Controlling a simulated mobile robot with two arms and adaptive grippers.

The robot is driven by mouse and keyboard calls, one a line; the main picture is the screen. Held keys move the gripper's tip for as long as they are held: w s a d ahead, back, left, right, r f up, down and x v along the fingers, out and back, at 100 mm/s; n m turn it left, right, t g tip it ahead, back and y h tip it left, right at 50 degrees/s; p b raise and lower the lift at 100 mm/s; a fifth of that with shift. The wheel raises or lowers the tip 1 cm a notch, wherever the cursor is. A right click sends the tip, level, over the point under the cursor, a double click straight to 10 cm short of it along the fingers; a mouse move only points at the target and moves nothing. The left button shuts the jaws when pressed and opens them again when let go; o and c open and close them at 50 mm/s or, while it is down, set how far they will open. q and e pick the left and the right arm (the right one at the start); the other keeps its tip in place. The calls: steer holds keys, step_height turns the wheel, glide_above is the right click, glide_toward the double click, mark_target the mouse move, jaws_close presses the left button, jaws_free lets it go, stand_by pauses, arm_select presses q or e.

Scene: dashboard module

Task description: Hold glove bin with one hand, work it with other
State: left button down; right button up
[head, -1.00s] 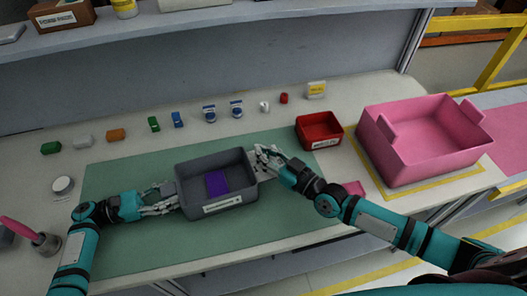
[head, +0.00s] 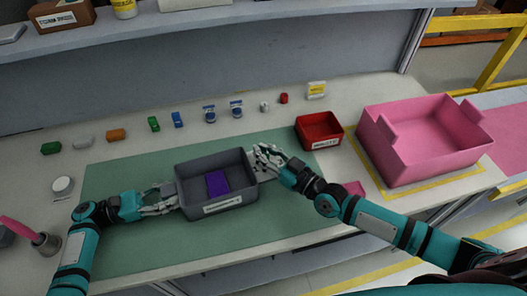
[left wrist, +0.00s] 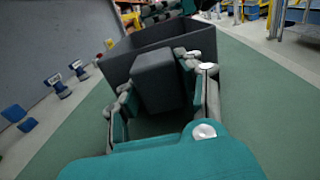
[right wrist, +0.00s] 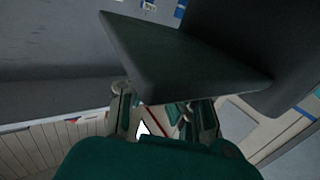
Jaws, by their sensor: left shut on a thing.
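The grey glove bin (head: 216,206) stands on the green mat with a white label on its front wall and a purple piece (head: 217,183) inside. My left gripper (head: 164,198) is at the bin's left end. In the left wrist view its fingers (left wrist: 160,105) are shut on the dark grey tab (left wrist: 157,80) of the bin. My right gripper (head: 264,162) is at the bin's right end, by the tab there. In the right wrist view its fingers (right wrist: 165,120) are spread apart close to the dark tab (right wrist: 190,60); contact with it is unclear.
A red bin (head: 319,142) and a large pink tote (head: 420,165) stand to the right. Several small coloured pieces line the back of the table, including a green one (head: 51,148).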

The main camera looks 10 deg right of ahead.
steer(key=o, duration=0.6)
steer(key=shift+s, duration=0.1)
steer(key=v, duration=1.2)
steer(key=shift+f, duration=0.1)
